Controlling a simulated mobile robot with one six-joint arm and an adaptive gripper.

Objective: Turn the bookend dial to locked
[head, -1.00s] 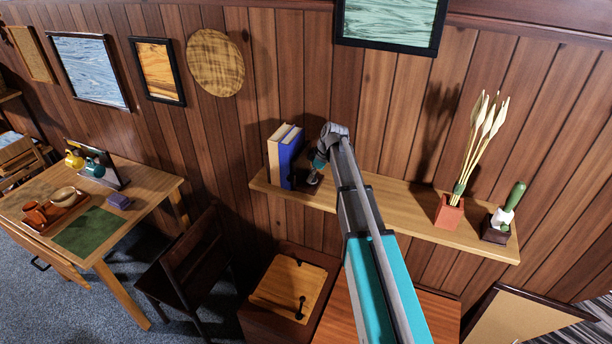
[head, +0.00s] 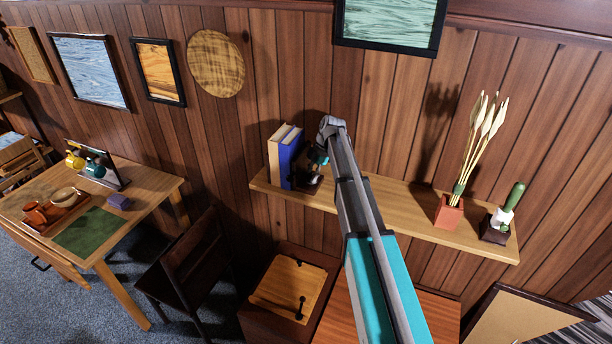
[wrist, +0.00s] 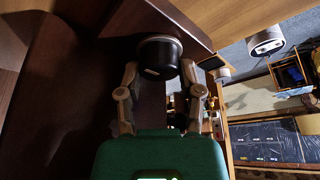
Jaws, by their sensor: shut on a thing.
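The bookend (head: 302,184) is a dark block on the wall shelf, beside the upright books. It is mostly hidden by my arm in the head view. In the wrist view the bookend (wrist: 140,18) is a dark brown body at the top. Its dial (wrist: 158,57) is a round black knob with a pale rim and a small light mark near its end. My gripper (wrist: 160,75) is shut on the dial, one finger at each side. In the head view my gripper (head: 316,166) is small and partly hidden. I cannot read any locked mark.
A cream book (head: 274,155) and a blue book (head: 291,158) stand left of the bookend on the shelf (head: 400,203). A red pot (head: 449,211) with pale stems and a cactus (head: 513,196) stand at the right. The shelf between is clear.

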